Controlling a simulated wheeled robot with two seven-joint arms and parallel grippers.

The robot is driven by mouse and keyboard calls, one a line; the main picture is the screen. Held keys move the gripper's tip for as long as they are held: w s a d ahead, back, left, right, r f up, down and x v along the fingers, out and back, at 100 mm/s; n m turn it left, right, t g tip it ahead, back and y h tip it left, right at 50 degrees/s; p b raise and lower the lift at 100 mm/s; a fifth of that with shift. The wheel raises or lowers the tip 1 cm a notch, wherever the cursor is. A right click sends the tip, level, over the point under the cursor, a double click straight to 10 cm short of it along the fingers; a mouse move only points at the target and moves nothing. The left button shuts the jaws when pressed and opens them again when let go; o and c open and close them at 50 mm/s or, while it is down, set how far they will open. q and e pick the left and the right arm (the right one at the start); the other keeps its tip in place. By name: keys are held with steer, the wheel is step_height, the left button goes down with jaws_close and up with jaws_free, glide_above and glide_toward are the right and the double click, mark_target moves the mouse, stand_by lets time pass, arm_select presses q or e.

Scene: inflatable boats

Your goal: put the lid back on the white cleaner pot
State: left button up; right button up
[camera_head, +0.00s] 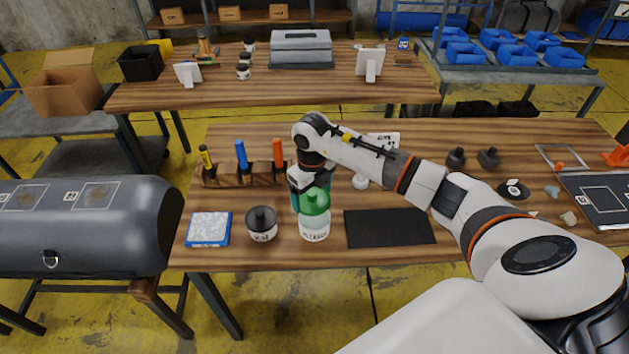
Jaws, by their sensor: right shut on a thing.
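The white cleaner pot (314,231) stands upright near the front edge of the wooden table, with a dark-printed label on its side. My right gripper (309,190) reaches in from the right and is shut on the green lid (315,202). The lid is right over the pot's top. I cannot tell whether it touches the rim or hovers just above it. The gripper hides part of the lid's back and left side. My left gripper is not in view.
A black mat (390,228) lies to the right. A small white item (360,182) sits behind the mat.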

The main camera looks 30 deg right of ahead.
steer(key=shift+d+m, duration=0.3)
steer(key=shift+m, duration=0.2)
steer(key=shift+d+f, duration=0.1)
steer(key=shift+f, duration=0.2)
steer(key=shift+f+b, duration=0.7)
steer(key=shift+f, duration=0.2)
step_height(320, 180, down, 2)
steer(key=shift+f+b, duration=0.25)
steer(key=shift+b, duration=0.65)
steer(key=shift+f+b, duration=0.7)
steer(key=shift+f, duration=0.15)
steer(key=shift+f+b, duration=0.15)
steer(key=shift+b, duration=0.25)
steer(key=o, duration=0.7)
steer(key=shift+o, duration=0.2)
